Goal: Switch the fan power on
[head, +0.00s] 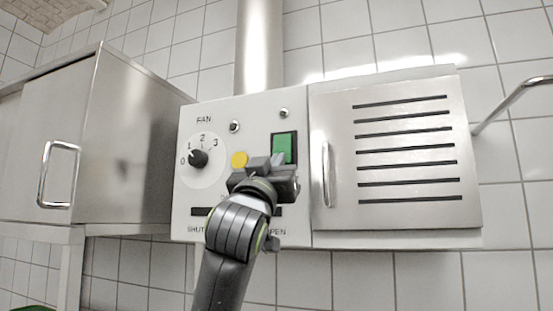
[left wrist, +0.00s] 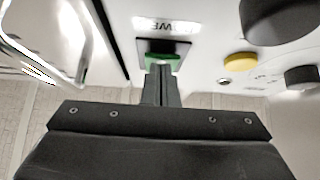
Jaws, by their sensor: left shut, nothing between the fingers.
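The fan control panel (head: 215,221) is a pale box on the tiled wall. Its green power switch (head: 284,146) sits in a dark frame, right of a yellow button (head: 240,159). My left gripper (head: 277,162) is shut and empty in front of the panel, just below the switch, hiding part of the area. In the left wrist view the closed fingertips (left wrist: 160,73) overlap the near edge of the green switch (left wrist: 160,58); whether they touch it I cannot tell. A partly visible label is beside the switch. My right gripper is not in view.
A black fan dial (head: 198,158) marked 0 to 3 is at the panel's left. A slotted metal door (head: 340,110) with a vertical handle (head: 326,174) adjoins on the right. A steel cabinet (head: 125,140) stands left. A dark rounded part (left wrist: 282,16) is close by in the wrist view.

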